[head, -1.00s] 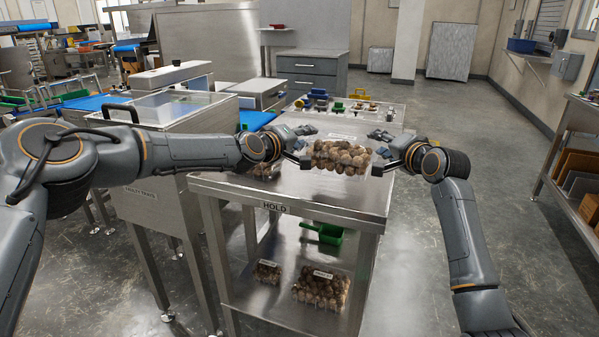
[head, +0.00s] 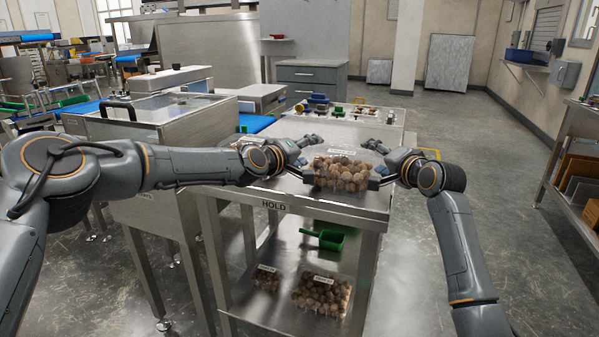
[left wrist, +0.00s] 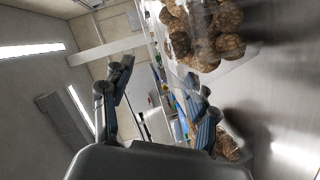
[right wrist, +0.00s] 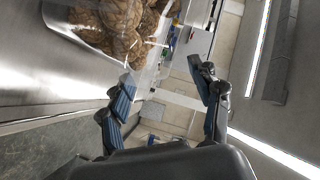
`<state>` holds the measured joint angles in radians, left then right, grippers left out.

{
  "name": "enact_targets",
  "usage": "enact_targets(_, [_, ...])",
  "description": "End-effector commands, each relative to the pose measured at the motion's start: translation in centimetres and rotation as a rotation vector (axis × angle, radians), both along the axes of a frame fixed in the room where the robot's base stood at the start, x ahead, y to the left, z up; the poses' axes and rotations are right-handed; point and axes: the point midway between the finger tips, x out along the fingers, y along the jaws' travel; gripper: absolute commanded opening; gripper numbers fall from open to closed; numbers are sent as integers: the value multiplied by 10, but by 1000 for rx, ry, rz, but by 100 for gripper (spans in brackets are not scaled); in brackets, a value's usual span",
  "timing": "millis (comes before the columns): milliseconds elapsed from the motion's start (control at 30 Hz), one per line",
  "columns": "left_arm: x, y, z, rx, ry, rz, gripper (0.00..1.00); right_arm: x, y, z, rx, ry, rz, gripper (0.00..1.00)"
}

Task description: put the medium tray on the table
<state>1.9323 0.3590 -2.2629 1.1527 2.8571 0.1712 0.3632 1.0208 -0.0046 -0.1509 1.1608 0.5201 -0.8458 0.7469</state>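A clear clamshell tray (head: 342,174) of brown round produce, with a white label on its lid, is between my grippers near the front of the steel HOLD table (head: 345,205). It is low over the tabletop; I cannot tell whether it rests on it. My left gripper (head: 308,155) is at its left side, my right gripper (head: 378,160) at its right. Both have fingers spread, the lower finger beside the tray. The tray also shows in the left wrist view (left wrist: 205,30) and right wrist view (right wrist: 115,25). Which size it is, I cannot read.
More brown produce (left wrist: 228,150) lies low beside my left gripper. The lower shelf holds a smaller tray (head: 265,278), a larger tray (head: 322,295) and a green scoop (head: 325,239). A steel machine (head: 150,125) stands left. A panel with colored parts (head: 345,110) is behind.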

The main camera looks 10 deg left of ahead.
Motion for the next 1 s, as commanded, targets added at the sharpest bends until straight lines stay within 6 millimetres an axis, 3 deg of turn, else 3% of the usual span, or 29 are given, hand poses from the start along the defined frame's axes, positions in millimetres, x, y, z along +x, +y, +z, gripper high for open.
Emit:
enact_targets(67, [-2,-5,-3,0,8,-10,55,-1,4,-2,2,5,5,60])
enact_targets(367, [-14,4,1,1,6,-6,55,0,1,-1,3,3,1,60])
enact_targets(800, [-82,41,19,-1,0,0,55,1,-2,0,2,0,-4,60])
enact_targets(1000, [-102,50,23,0,1,-1,55,1,-2,0,2,0,-4,60])
